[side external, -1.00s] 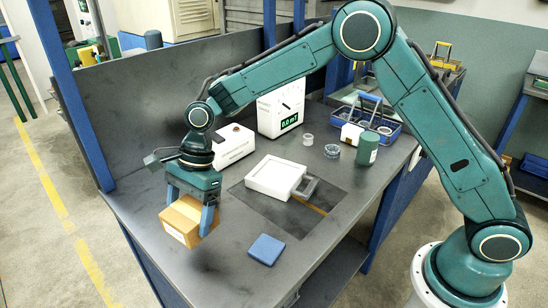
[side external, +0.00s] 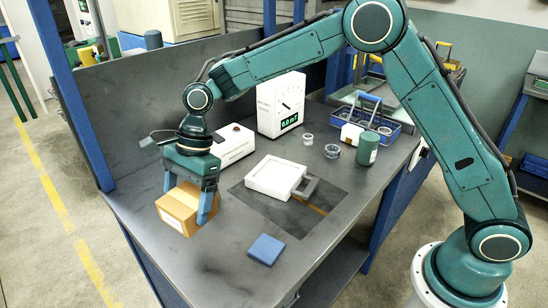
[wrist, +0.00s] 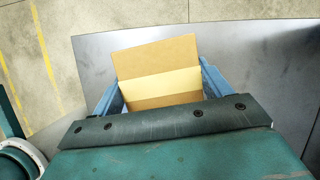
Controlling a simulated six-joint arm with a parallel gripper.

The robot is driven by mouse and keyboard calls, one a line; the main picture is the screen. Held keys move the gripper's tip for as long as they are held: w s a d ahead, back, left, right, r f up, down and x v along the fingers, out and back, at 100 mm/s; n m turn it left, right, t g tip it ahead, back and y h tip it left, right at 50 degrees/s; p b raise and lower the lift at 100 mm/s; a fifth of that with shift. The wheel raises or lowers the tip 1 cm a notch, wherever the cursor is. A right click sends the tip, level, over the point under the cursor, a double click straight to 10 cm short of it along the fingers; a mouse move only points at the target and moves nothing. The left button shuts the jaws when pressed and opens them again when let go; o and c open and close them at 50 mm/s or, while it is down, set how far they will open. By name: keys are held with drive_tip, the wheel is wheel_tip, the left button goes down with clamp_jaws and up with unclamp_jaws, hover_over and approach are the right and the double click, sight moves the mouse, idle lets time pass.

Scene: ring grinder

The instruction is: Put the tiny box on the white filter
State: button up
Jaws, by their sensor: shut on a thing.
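The tiny box is a brown cardboard box (side external: 181,208) with a paler tape band, at the left front edge of the table. My gripper (side external: 188,203) is shut on it, with one blue finger on each side. In the wrist view the box (wrist: 156,65) sits between the fingers of my gripper (wrist: 158,88), over or on the grey table near its edge. I cannot tell whether its underside touches the table. The white filter (side external: 274,177) is a shallow white square tray with a grey handle, lying on the dark mat in the middle of the table.
A blue square block (side external: 266,249) lies at the table's front. A white gauge box (side external: 281,105), a white device (side external: 233,145), clear rings (side external: 332,151), a green cylinder (side external: 367,148) and a blue basket (side external: 385,122) stand farther back. Table between box and filter is clear.

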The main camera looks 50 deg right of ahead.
drive_tip(key=d+r, duration=0.4)
drive_tip(key=d, duration=0.5)
drive_tip(key=d+r+m, duration=0.1)
drive_tip(key=d+r, duration=0.4)
drive_tip(key=d, duration=0.5)
drive_tip(key=d+r, duration=0.4)
drive_tip(key=d, duration=0.6)
drive_tip(key=shift+d+r+m+t, duration=0.15)
drive_tip(key=shift+r+m+t, duration=0.15)
drive_tip(key=shift+f, duration=0.1)
hover_over(278, 178)
drive_tip(key=d, duration=0.2)
wheel_tip(278, 178, down, 16)
drive_tip(key=shift+a+r, duration=0.15)
drive_tip(key=shift+r, duration=0.05)
drive_tip(key=shift+f, duration=2.1)
drive_tip(key=shift+f, duration=0.1)
